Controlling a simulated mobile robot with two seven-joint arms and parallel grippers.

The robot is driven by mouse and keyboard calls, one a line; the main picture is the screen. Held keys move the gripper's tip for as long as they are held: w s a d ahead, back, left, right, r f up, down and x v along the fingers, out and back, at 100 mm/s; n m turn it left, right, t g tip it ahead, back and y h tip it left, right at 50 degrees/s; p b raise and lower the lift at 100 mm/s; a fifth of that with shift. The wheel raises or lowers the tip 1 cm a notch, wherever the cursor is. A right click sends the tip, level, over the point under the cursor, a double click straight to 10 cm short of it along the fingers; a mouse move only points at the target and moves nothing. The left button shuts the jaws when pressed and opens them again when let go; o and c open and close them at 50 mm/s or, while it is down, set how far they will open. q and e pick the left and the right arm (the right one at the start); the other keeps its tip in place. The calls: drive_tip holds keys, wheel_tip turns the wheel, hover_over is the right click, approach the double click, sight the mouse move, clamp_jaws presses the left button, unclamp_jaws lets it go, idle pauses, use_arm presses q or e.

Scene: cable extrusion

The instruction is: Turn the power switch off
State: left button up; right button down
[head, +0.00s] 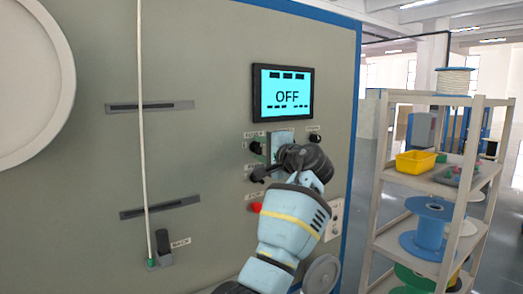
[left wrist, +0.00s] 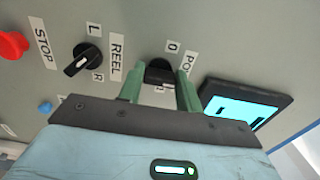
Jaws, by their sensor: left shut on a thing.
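The power switch (left wrist: 160,72) is a black rotary knob on the panel, between the marks 0 and 1 in the left wrist view. My left gripper (left wrist: 160,88) has its green fingers on either side of this knob and is shut on it. In the head view the power knob (head: 256,147) shows just left of my left gripper (head: 266,148), whose fingertips are hard to make out there. The display (head: 287,93) above reads OFF on a light blue screen. My right gripper is in neither view.
The reel knob (left wrist: 82,60) and red stop button (left wrist: 12,45) sit close beside the power switch. A white cord (head: 142,130) hangs down the panel at left. A shelf rack (head: 378,180) with spools and a yellow bin (head: 417,162) stands at right.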

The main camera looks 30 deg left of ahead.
use_arm(q)
drive_tip(key=n, duration=0.3)
drive_tip(key=shift+f+n+b, duration=0.15)
drive_tip(key=shift+n+b, duration=0.15)
drive_tip(key=shift+b, duration=0.05)
drive_tip(key=shift+n, duration=1.2)
drive_tip(key=shift+n+b, duration=0.55)
drive_tip(key=shift+n, duration=0.75)
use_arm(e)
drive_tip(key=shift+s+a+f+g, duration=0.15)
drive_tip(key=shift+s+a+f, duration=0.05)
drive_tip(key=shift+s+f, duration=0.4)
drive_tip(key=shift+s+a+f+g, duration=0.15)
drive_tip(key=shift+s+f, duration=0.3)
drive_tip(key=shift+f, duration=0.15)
use_arm(q)
drive_tip(key=shift+n, duration=0.3)
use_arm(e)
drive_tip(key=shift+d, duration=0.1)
use_arm(q)
drive_tip(key=o, duration=1)
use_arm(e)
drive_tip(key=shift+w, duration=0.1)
use_arm(q)
drive_tip(key=shift+d, duration=0.1)
